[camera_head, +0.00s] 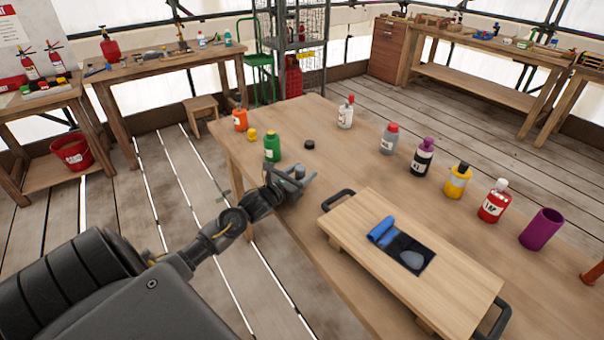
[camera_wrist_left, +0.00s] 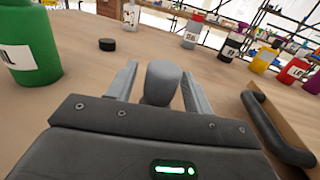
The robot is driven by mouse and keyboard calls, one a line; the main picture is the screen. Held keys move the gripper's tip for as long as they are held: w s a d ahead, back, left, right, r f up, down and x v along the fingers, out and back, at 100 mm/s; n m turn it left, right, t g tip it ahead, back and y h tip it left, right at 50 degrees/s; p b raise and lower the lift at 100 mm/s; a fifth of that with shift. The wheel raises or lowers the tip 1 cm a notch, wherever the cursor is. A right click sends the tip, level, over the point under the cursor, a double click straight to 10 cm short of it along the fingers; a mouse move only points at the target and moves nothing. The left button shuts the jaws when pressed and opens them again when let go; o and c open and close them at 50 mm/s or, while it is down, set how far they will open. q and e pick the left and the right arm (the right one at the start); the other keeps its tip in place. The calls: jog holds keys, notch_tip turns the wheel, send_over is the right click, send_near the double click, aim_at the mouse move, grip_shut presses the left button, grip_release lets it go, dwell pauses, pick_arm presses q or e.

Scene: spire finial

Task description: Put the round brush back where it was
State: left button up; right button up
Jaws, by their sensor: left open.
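My left gripper (camera_head: 297,178) is open, low over the near left edge of the table, beside the green bottle (camera_head: 272,148). In the left wrist view, a grey rounded thing (camera_wrist_left: 162,84) stands between its two spread fingers, apart from both as far as I can see. It may be the round brush; its lower part is hidden by the gripper body. On the wooden board (camera_head: 465,280) lies a black mat (camera_head: 424,268) with a pale grey rounded shape (camera_head: 412,260) on it, and a blue rolled cloth (camera_head: 382,231) at its end. My right gripper is not in view.
The board has black handles (camera_head: 338,198), one close right of my gripper. A black cap (camera_head: 310,144) lies behind it. Several bottles, including a white one (camera_head: 346,113) and a red one (camera_head: 494,203), and a purple cup (camera_head: 542,229) line the far side. The table's middle is clear.

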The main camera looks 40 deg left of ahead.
pick_arm(q)
jog(key=shift+r, duration=0.2)
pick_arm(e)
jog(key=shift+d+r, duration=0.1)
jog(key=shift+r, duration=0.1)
pick_arm(q)
jog(key=s, duration=0.5)
jog(key=s+b, duration=0.1)
jog(key=s, duration=0.4)
jog(key=shift+s+a+f, duration=0.15)
jog(key=shift+s, duration=0.85)
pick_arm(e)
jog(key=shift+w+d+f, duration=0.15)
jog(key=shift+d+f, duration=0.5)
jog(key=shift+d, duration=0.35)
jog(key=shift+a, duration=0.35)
